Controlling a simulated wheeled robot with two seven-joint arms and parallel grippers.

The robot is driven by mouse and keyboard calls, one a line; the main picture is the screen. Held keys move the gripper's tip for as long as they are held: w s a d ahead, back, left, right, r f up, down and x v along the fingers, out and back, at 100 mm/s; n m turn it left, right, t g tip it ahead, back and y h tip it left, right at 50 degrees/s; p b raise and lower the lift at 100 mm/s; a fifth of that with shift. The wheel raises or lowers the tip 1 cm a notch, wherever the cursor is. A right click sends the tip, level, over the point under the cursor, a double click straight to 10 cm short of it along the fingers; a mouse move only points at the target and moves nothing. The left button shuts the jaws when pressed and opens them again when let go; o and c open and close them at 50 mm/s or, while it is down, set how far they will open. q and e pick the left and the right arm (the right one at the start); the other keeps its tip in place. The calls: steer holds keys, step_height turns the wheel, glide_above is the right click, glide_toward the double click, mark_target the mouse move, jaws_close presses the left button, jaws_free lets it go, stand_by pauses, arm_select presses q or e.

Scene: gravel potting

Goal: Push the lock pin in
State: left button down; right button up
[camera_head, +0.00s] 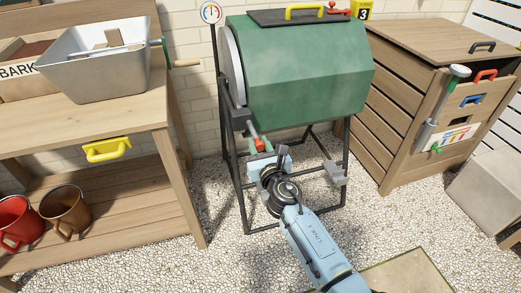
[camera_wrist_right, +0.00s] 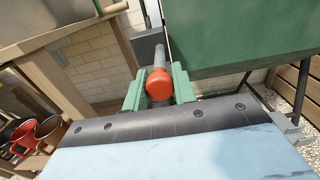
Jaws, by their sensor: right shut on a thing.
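The lock pin has a red knob (camera_head: 260,144) on a grey shaft, low at the left end of the green tumbler drum (camera_head: 305,75). In the right wrist view the red knob (camera_wrist_right: 160,84) sits between the two green fingers of my right gripper (camera_wrist_right: 158,92). The gripper (camera_head: 261,153) is shut on the pin, its arm reaching up from the bottom of the head view. The shaft runs from the knob up toward a grey block (camera_wrist_right: 147,45) beside the drum; how deep it sits is hidden. My left gripper is not in view.
The drum stands on a dark frame (camera_head: 345,185) over gravel. A wooden bench (camera_head: 120,100) with a grey tub (camera_head: 105,65) is at left, with red (camera_head: 14,220) and brown (camera_head: 65,208) mugs below. A slatted wooden bin (camera_head: 400,100) stands at right.

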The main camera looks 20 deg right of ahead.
steer(key=shift+w+a+b, duration=0.1)
steer(key=shift+w+b, duration=0.8)
steer(key=shift+w, duration=1.55)
steer(key=o, duration=1.1)
steer(key=shift+c, duration=0.2)
steer(key=shift+s+p, duration=0.8)
steer(key=shift+s, duration=0.8)
steer(key=shift+s+d+p, duration=0.2)
steer(key=shift+s+p, duration=0.5)
steer(key=shift+s, duration=2.2)
